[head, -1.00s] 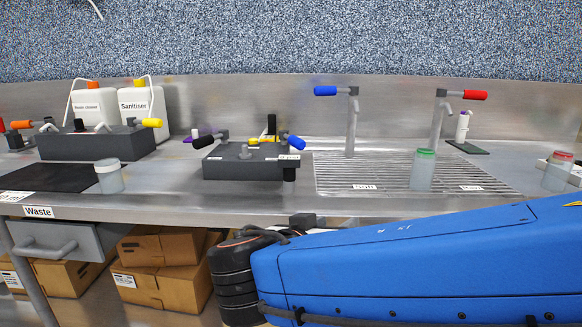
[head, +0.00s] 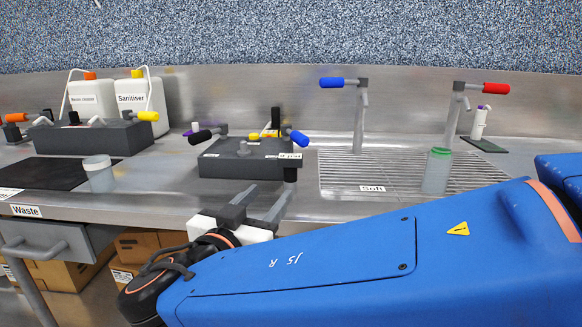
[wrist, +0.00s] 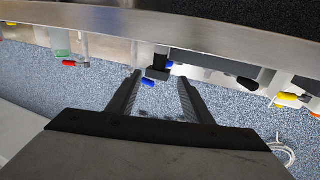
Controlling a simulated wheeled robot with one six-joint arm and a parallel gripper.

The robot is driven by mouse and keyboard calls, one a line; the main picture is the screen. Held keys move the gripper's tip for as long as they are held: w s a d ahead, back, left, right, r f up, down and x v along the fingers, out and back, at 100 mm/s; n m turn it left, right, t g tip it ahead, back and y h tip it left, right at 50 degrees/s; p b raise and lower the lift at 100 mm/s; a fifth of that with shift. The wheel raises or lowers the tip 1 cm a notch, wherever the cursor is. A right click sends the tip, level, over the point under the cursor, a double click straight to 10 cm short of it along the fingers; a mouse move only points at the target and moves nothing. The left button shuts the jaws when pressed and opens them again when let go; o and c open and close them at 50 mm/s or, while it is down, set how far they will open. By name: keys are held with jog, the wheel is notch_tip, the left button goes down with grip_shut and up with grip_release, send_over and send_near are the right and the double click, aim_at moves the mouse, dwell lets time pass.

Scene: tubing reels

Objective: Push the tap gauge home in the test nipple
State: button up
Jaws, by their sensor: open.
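My gripper (head: 262,192) is open and empty just in front of the bench edge, below the dark middle block (head: 225,166). The block carries a black-handled lever (head: 203,136) and a blue-handled lever (head: 298,137). I cannot tell for certain which part is the tap gauge or the test nipple. In the wrist view, the fingers (wrist: 158,78) frame a black piece and a blue handle (wrist: 148,84) beyond them.
A white-lidded jar (head: 99,176) stands left on the bench, by a black mat (head: 62,171). A green-capped bottle (head: 437,172) stands on the drain grate (head: 345,178), near two tall taps. Sanitiser containers (head: 137,107) stand behind. A drawer (head: 50,240) and boxes are below.

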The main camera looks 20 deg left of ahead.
aim_at(288, 173)
jog(key=w, duration=1.4)
jog(key=shift+d, duration=0.2)
jog(key=shift+s, duration=0.1)
jog(key=shift+c, duration=0.3)
grip_shut()
jog(key=shift+r, duration=0.15)
